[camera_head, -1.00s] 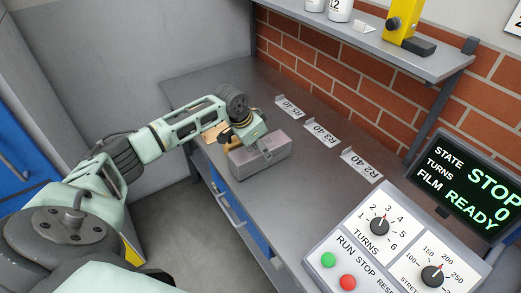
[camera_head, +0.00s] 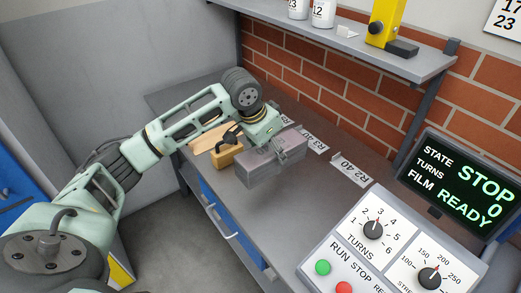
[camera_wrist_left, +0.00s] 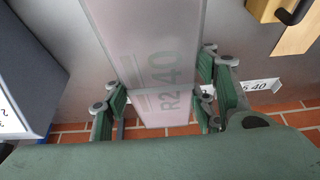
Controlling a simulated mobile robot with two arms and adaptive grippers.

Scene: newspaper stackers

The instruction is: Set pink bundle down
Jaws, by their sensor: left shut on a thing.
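My left gripper (camera_head: 284,147) is shut on the pink bundle (camera_head: 264,166), a pale pink wrapped block. The bundle is over the grey table (camera_head: 300,215), beside the row of label plates. I cannot tell whether its underside touches the table. In the left wrist view the bundle (camera_wrist_left: 140,35) lies between the green fingers of the gripper (camera_wrist_left: 160,97), and "R2 40" is printed on it. The "R2 40" plate (camera_head: 351,169) stands to the right of the bundle, with bare table between. My right gripper is not in view.
The "R3 40" plate (camera_head: 315,141) is just behind the bundle. A tan wooden tool with a black handle (camera_head: 222,153) lies left of it. A brick wall (camera_head: 330,92) and shelf (camera_head: 340,40) bound the back. A control panel (camera_head: 375,240) stands front right.

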